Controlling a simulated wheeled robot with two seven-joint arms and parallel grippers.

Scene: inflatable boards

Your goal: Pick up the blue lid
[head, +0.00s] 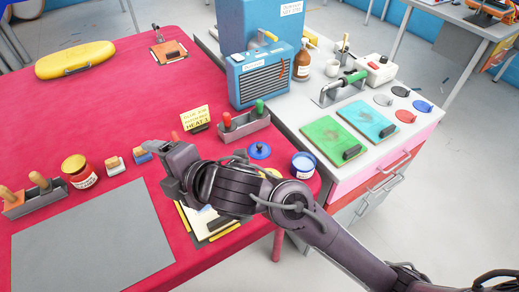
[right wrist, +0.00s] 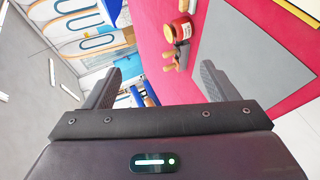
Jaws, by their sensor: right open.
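A round blue lid (head: 260,150) with a knob lies on the red table near its right edge. Another small blue lid (head: 422,106) lies on the white cabinet top at the right, among other coloured lids. My right gripper (head: 160,165) is above the red table, left of the blue lid on the table and apart from it. Its fingers stand wide apart in the right wrist view (right wrist: 160,85), with nothing held between them. I see no blue lid in the right wrist view. My left gripper does not show.
A blue-and-white jar (head: 303,166) stands right of the table's blue lid. A grey holder with red and green handles (head: 244,128) stands behind it. A jar (head: 78,171), a grey mat (head: 95,240) and a clipboard partly hidden by my arm are on the table.

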